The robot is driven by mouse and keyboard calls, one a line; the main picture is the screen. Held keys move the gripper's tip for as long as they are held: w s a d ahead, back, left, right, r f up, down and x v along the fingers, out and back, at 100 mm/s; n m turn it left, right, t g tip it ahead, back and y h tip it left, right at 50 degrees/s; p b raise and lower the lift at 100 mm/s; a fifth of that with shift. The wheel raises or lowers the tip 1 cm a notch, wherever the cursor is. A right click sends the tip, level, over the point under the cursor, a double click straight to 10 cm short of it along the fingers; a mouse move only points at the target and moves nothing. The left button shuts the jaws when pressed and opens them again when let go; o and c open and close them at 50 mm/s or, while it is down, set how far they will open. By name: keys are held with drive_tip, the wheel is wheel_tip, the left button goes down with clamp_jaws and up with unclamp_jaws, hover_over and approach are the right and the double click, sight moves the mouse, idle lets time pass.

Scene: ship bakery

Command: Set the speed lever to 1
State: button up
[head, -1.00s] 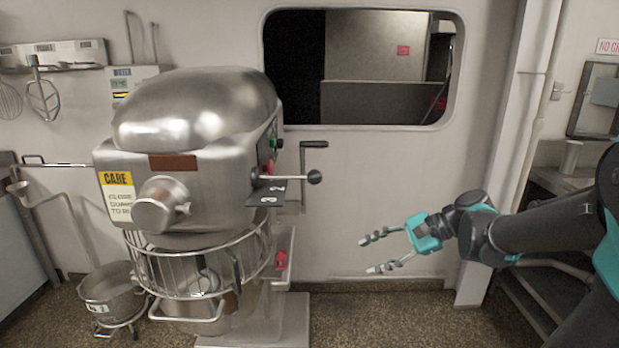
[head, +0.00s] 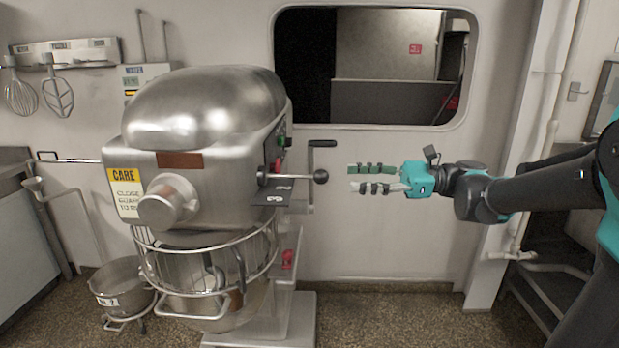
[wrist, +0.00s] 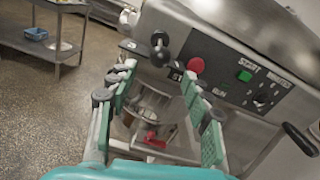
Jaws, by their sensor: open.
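The speed lever (head: 298,176) sticks out from the right side of the big steel mixer (head: 205,110). It is a thin rod ending in a dark ball knob (head: 321,176), above a dark plate (head: 272,192) with white numbers. In the wrist view the knob (wrist: 158,40) is beyond my fingertips, near the top. My gripper (head: 359,178) is open and empty, to the right of the knob and about level with it in the head view, apart from it. In the wrist view its fingers (wrist: 160,80) point toward the mixer side. Which number the lever stands at is not clear.
A red button (wrist: 196,65), a green button (wrist: 244,75) and a dial (wrist: 263,98) are on the mixer's side panel. A crank handle (head: 311,160) stands just behind the lever. A wire guard (head: 210,275) rings the bowl. A pot (head: 120,285) is on the floor.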

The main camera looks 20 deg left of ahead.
sight(309, 177)
drive_tip(key=x, duration=1.1)
drive_tip(key=shift+a, duration=0.3)
drive_tip(key=shift+c, duration=0.3)
clamp_jaws()
